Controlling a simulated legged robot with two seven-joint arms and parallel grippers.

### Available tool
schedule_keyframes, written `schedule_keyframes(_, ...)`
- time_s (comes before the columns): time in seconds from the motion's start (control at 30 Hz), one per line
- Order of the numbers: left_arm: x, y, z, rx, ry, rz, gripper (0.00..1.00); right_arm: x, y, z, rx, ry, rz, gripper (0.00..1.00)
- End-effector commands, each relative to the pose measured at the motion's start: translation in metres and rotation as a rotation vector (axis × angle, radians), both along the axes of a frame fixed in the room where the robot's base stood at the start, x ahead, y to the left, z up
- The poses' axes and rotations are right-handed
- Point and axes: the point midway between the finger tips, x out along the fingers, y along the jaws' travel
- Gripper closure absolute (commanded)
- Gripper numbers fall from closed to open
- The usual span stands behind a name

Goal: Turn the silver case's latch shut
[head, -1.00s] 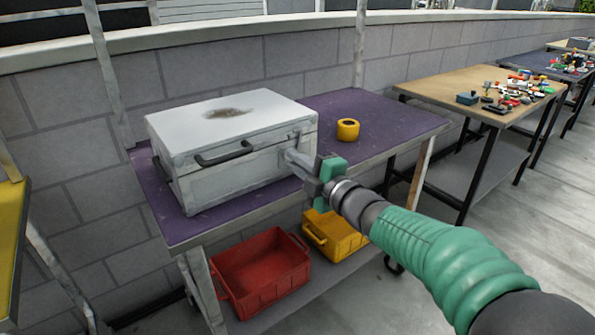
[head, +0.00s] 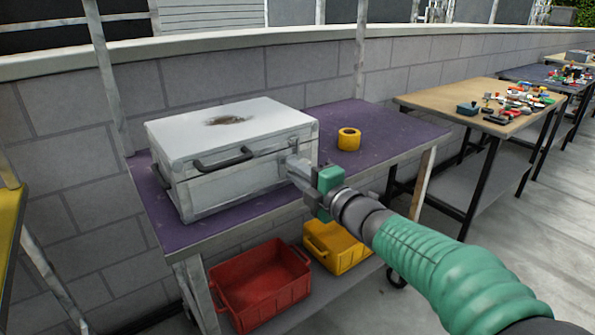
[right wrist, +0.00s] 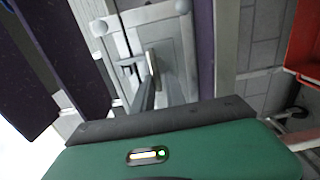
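The silver case (head: 235,185) stands closed on the purple-topped table, with a brown stain on its lid and a dark handle (head: 222,160) on its front. Its latch (head: 294,147) is at the right end of the front face, partly hidden by my gripper. My right gripper (head: 295,165) is at that end, its fingers pointing at the case just below the latch. In the right wrist view, the latch (right wrist: 152,62) shows close to the grey fingers; I cannot tell whether they touch it or how far apart they are. My left gripper is not in view.
A yellow tape roll (head: 348,139) sits on the purple table (head: 390,130) right of the case. A red bin (head: 262,285) and a yellow bin (head: 340,250) are on the shelf below. A wooden-topped table (head: 455,100) with small items stands to the right.

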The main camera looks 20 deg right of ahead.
Motion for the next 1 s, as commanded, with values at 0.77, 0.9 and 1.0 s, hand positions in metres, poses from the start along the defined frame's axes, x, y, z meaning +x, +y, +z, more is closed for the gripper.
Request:
schedule_keyframes(0.77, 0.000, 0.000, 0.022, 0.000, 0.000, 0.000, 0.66, -0.072, -0.028, 0.006, 0.003, -0.002, -0.004, 0.69)
schedule_keyframes(0.9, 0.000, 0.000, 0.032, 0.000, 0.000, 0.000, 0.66, -0.111, -0.041, 0.005, 0.004, -0.002, -0.005, 0.69)
schedule_keyframes(1.0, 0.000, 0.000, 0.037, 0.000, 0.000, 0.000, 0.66, -0.133, -0.049, 0.004, 0.003, -0.002, -0.003, 0.69)
